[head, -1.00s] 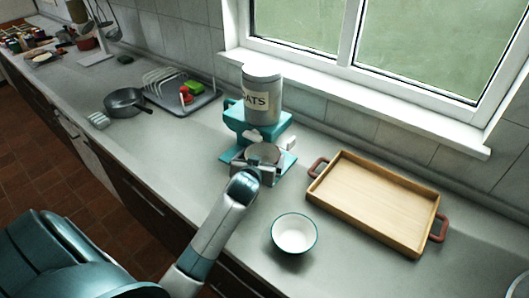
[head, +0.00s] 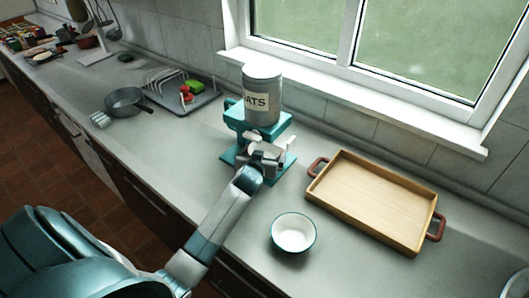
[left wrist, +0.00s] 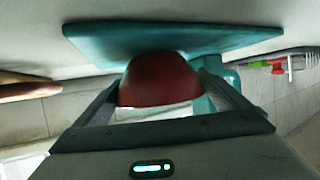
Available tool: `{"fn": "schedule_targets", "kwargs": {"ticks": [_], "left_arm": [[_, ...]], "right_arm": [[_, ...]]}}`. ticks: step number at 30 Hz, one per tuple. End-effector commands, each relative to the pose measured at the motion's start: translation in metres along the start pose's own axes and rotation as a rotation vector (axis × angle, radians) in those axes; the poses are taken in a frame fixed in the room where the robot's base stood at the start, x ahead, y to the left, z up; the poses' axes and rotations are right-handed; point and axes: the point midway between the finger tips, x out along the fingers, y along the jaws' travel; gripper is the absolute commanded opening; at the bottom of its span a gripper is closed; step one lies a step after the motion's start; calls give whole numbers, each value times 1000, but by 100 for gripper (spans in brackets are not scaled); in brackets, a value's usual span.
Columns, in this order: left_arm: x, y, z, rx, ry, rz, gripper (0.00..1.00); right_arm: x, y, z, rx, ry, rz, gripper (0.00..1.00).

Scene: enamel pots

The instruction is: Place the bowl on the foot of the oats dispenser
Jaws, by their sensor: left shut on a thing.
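The oats dispenser (head: 262,98) stands on the counter by the window, a grey canister marked "ATS" on a teal stand. Its flat teal foot (head: 230,158) also shows in the left wrist view (left wrist: 100,40), where the picture is upside down. My left gripper (head: 265,153) is over the foot, in front of the stand. It is shut on a dark red bowl (left wrist: 160,82) with a pale rim, held between the fingers. The bowl is against or just above the foot; I cannot tell which. In the head view the gripper mostly hides it. My right gripper is not in view.
A white bowl with a teal rim (head: 294,232) stands on the counter to the right of my left arm. A wooden tray (head: 318,194) with red handles lies at the right. A grey pan (head: 124,101) and a dish rack (head: 190,103) are at the left.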

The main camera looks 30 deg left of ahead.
Motion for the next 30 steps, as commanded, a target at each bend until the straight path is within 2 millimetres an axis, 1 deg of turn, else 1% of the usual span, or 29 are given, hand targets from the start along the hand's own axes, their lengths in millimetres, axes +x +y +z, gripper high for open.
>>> {"fn": "schedule_targets", "kwargs": {"ticks": [2, 3, 13, 17, 23, 30], "left_arm": [[1, 0, 2, 0, 1, 0, 62], [1, 0, 2, 0, -1, 0, 100], [0, 0, -1, 0, 0, 0, 100], [-6, 0, 0, 0, -1, 0, 100], [-26, 0, 1, -1, 0, 0, 100], [-63, 0, 1, -2, 1, 0, 100]], "right_arm": [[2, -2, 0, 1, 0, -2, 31], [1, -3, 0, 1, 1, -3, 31], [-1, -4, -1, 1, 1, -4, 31], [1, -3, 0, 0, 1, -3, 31], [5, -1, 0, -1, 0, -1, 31], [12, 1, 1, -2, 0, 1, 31]]}}
